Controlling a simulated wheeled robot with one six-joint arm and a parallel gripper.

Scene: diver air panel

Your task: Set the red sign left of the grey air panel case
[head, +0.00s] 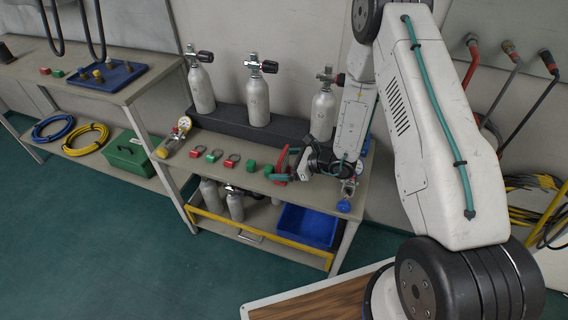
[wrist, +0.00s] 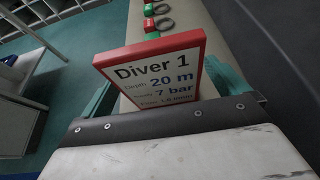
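The red sign (wrist: 155,75) fills the middle of the wrist view, its white face reading "Diver 1", "20 m" and "7 bar". In the head view the red sign (head: 280,163) shows as a small red shape at the shelf's front part. My gripper (head: 283,167) has its teal fingers at the sign's two sides, and they appear to touch it; the fingers also show in the wrist view (wrist: 160,90). The sign's lower part is hidden, so I cannot tell if it touches the shelf. I cannot make out a grey air panel case for certain; my arm hides part of the shelf.
Red and green blocks and rings (head: 214,155) lie along the shelf (head: 185,165) left of my gripper, with a gauge (head: 184,123) at its left end. Grey cylinders (head: 257,100) stand in a dark rack (head: 225,119) behind. A blue bin (head: 307,226) sits below.

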